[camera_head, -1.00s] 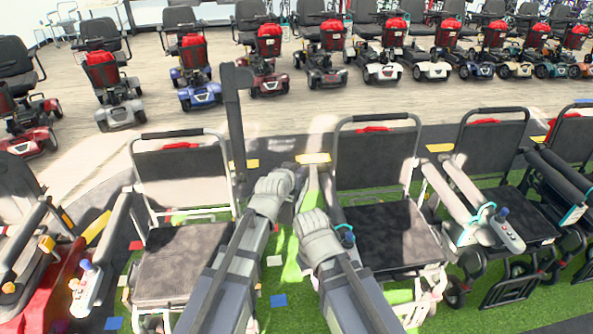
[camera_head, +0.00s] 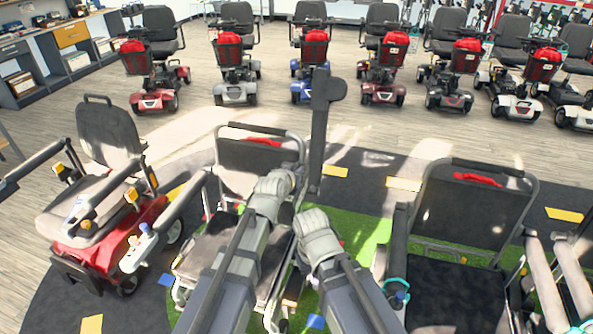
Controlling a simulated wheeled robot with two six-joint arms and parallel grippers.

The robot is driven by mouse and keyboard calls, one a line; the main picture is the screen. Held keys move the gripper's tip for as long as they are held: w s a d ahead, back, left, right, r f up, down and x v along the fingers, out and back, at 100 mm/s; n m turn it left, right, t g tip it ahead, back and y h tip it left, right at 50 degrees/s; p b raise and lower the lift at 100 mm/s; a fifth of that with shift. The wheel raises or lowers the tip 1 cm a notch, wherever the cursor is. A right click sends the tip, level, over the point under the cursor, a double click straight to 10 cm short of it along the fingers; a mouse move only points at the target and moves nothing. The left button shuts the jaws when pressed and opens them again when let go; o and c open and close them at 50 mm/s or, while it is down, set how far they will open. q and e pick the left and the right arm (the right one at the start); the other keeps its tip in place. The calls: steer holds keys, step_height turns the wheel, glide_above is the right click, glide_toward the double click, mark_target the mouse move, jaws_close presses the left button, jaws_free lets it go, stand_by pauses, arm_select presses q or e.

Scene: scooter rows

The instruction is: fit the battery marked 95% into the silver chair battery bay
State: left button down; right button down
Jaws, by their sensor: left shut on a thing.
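My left gripper (camera_head: 277,184) is the higher one, in front of a folding chair with a pale metal frame (camera_head: 226,166). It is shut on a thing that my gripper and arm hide. My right gripper (camera_head: 314,222) is lower and just right of it; its fingers cannot be made out. The chair has a dark backrest and seat, and a dark armrest (camera_head: 321,130) stands raised at its right side. I cannot read any 95% mark or make out a battery or a battery bay. Which chair is the silver one is not certain.
A red-based power chair (camera_head: 104,228) stands at the left. Another dark-seated chair (camera_head: 474,209) stands close at the right. Parked scooters (camera_head: 310,56) line the back, with a workbench (camera_head: 72,50) at the far left.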

step_height(320, 180, down, 43)
steer(key=b, duration=4.3)
steer(key=shift+f, duration=0.25)
steer(key=shift+f+b, duration=2.75)
steer(key=shift+b, duration=0.2)
steer(key=shift+r, duration=0.1)
